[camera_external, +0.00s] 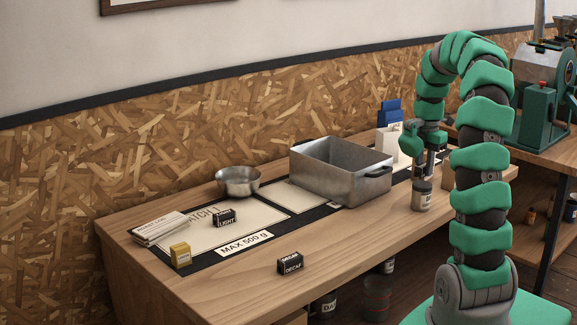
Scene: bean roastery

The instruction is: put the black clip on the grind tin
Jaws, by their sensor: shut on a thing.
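My gripper (424,172) points down near the right end of the bench, just above a small tin. It is shut on a small dark thing that I take for the black clip; the fingers hide most of it. The grind tin (422,197), a small grey cylinder with a pale label, stands upright on the bench under my gripper. I cannot tell whether the held clip touches the tin's top.
A large metal pan (335,180) stands left of the tin, with a metal bowl (238,181) further left. Black blocks marked LIGHT (224,218) and DECAF (290,263) and a yellow block (181,255) lie further left. A blue-and-white packet (389,139) stands behind.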

